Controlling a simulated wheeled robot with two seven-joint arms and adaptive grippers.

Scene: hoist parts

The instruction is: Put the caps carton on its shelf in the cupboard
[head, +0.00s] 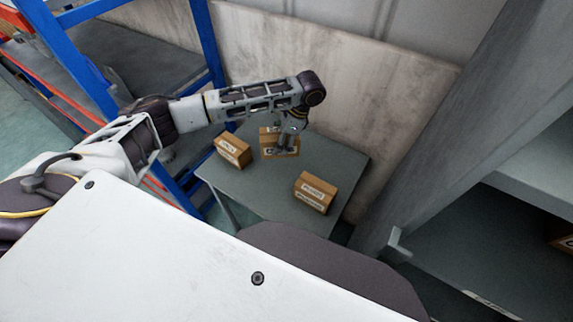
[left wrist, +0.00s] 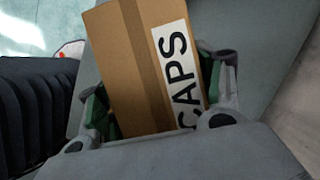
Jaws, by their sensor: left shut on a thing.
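The caps carton (left wrist: 127,70) is a brown box with a white label reading CAPS in the left wrist view. My left gripper (left wrist: 155,110) is shut on it, with a green-padded finger on each side. In the head view the left gripper (head: 287,145) is over the grey table, at the middle carton (head: 268,136), whose label it partly hides. I cannot tell whether the carton touches the table. The cupboard (head: 480,230) stands at the right with grey shelves, partly cut off by the picture edge. My right gripper is not in view.
Two other labelled cartons stand on the grey table (head: 245,185), one at the left (head: 234,151) and one at the front right (head: 314,192). A blue-framed rack (head: 212,45) is on the left. A wall panel (head: 350,90) stands behind the table.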

